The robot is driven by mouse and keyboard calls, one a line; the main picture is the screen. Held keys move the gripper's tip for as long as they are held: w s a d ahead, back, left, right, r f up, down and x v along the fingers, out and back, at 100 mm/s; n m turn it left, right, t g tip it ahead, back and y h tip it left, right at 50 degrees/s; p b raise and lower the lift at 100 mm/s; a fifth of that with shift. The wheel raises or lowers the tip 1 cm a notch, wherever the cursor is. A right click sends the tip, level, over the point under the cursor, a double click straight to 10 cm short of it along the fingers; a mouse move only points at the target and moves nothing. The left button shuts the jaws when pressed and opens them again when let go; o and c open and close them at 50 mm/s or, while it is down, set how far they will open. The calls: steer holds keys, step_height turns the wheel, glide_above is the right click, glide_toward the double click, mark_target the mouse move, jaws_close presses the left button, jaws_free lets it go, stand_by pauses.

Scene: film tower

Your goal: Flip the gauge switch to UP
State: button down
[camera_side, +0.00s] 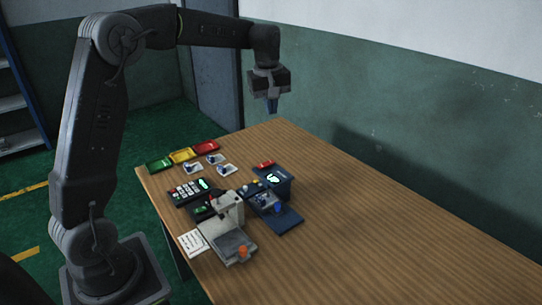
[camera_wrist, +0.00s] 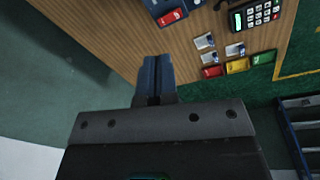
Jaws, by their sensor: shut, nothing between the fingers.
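My gripper (camera_side: 271,104) is shut and empty, high above the far end of the table. It also shows in the wrist view (camera_wrist: 153,80), with its blue fingers together. A dark blue device (camera_side: 273,177) with a lit display stands on the table, well below my gripper and apart from it. A grey gauge-like stand (camera_side: 226,215) with an orange knob (camera_side: 243,250) stands nearer the front. I cannot tell for sure which of these carries the gauge switch, and its position is too small to read.
A keypad device (camera_side: 188,191) and a paper sheet (camera_side: 193,242) lie at the left. The right of the table (camera_side: 370,230) is clear.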

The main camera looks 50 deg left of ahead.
mark_target(271, 161)
steer(key=w+a+f+n+g, duration=0.1)
steer(key=w+a+f+n, duration=0.3)
steer(key=w+a+f, duration=0.1)
steer(key=shift+a+f, duration=0.6)
steer(key=shift+f, duration=0.2)
step_height(271, 161, down, 14)
steer(key=shift+f, duration=0.3)
steer(key=shift+r, duration=0.15)
stand_by(0.3)
